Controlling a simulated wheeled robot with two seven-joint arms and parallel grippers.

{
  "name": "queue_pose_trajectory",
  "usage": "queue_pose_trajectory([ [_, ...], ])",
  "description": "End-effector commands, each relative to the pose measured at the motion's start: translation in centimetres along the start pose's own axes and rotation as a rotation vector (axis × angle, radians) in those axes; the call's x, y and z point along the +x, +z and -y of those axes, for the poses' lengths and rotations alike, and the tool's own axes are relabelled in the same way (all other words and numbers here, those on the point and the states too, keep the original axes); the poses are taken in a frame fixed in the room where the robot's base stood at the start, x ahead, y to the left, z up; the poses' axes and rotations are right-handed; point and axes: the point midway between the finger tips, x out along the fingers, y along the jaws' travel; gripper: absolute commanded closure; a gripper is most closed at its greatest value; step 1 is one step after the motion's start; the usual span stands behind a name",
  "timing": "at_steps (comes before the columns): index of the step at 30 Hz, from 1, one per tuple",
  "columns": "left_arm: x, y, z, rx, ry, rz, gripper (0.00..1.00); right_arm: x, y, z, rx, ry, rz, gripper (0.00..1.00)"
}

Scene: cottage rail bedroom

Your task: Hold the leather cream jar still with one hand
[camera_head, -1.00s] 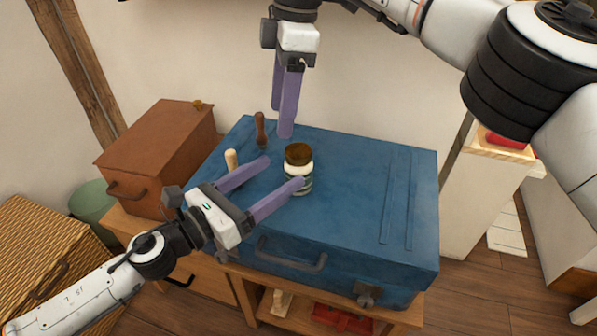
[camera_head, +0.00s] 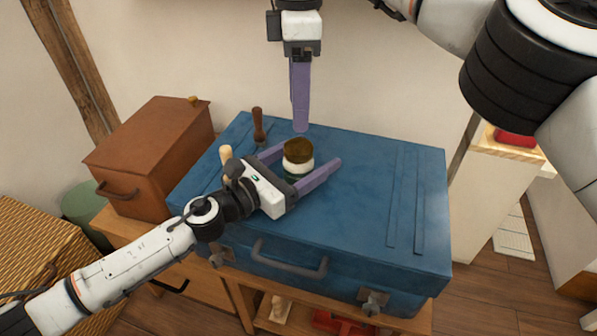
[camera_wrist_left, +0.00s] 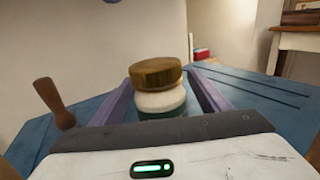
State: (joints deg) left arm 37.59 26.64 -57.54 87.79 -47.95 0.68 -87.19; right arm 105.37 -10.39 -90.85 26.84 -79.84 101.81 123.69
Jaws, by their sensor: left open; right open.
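The leather cream jar (camera_head: 298,158), white and green with a brown lid, stands upright on the blue suitcase (camera_head: 365,185). My left gripper (camera_head: 310,155) is open with one finger on each side of the jar. The left wrist view shows the jar (camera_wrist_left: 158,88) between the two fingers, with its lower part hidden by the gripper body. I cannot tell whether a finger touches it. My right gripper (camera_head: 300,128) points down behind the jar, above the back part of the suitcase, apart from the jar. Its fingers overlap in the head view.
A dark wooden-handled tool (camera_head: 258,125) and a pale-handled one (camera_head: 226,155) stand on the suitcase left of the jar. A brown case (camera_head: 150,155) is to the left, a wicker basket (camera_head: 35,245) at far left. The suitcase's right half is clear.

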Motion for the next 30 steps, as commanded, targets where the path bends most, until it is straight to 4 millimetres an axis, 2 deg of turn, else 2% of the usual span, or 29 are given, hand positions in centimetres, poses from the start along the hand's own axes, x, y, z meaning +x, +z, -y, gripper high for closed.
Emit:
queue_pose_trajectory([
  [10,0.51,0.02,0.02,0.0,0.0,0.0,0.31,0.01,-0.01,0.0,0.0,0.0,0.0,0.42],
  [11,0.5,0.02,0.02,0.0,0.0,0.0,0.34,0.01,-0.01,0.0,0.0,0.0,0.0,0.42],
  [21,0.48,0.0,0.03,0.0,0.0,0.0,0.91,0.01,-0.01,0.0,0.0,0.0,0.0,0.42],
  [23,0.47,0.0,0.03,0.0,0.0,0.0,1.0,0.01,-0.01,0.0,0.002,0.0,0.0,0.42],
  [26,0.47,0.0,0.03,-0.001,0.0,0.0,1.0,-0.01,0.01,0.0,0.052,0.001,0.002,0.42],
  [30,0.47,-0.01,0.03,-0.001,0.0,0.0,1.0,-0.06,-0.01,-0.02,0.215,0.003,0.002,0.42],
])
